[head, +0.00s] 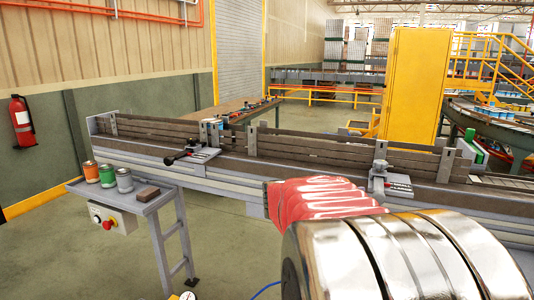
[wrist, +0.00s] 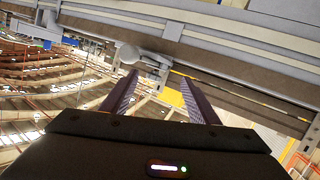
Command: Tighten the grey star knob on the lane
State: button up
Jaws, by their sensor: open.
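In the wrist view my gripper (wrist: 158,78) has two dark fingers, spread apart with nothing between them. A pale grey rounded knob (wrist: 128,54) shows just beyond the left fingertip, on a grey bracket (wrist: 152,60) at the lane's side. Its star shape is too small to make out, and I cannot tell whether a finger touches it. In the head view the lane (head: 300,165) runs across the middle. A grey clamp bracket (head: 380,182) with a small knob-like top stands on its near side. My arm covers the lower right, and my gripper is not visible there.
A yellow cabinet (head: 412,85) stands behind. Floor at front left is clear.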

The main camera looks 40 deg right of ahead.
aim_at(385, 161)
jog(key=d+r+m+h, duration=0.1)
jog(key=d+m+h, duration=0.1)
jog(key=d, duration=1)
jog(key=shift+r+h, duration=0.35)
jog(key=shift+h, duration=0.15)
jog(key=shift+d, duration=0.1)
jog(key=d, duration=1.3)
jog(key=shift+w+d, duration=0.2)
jog(key=shift+d, duration=0.1)
jog(key=shift+c, duration=0.5)
jog(key=c, duration=0.9)
jog(key=shift+w+a, duration=0.1)
jog(key=shift+a, duration=0.1)
jog(key=shift+c, duration=0.2)
jog(key=shift+s+d, duration=0.15)
jog(key=shift+s, duration=0.05)
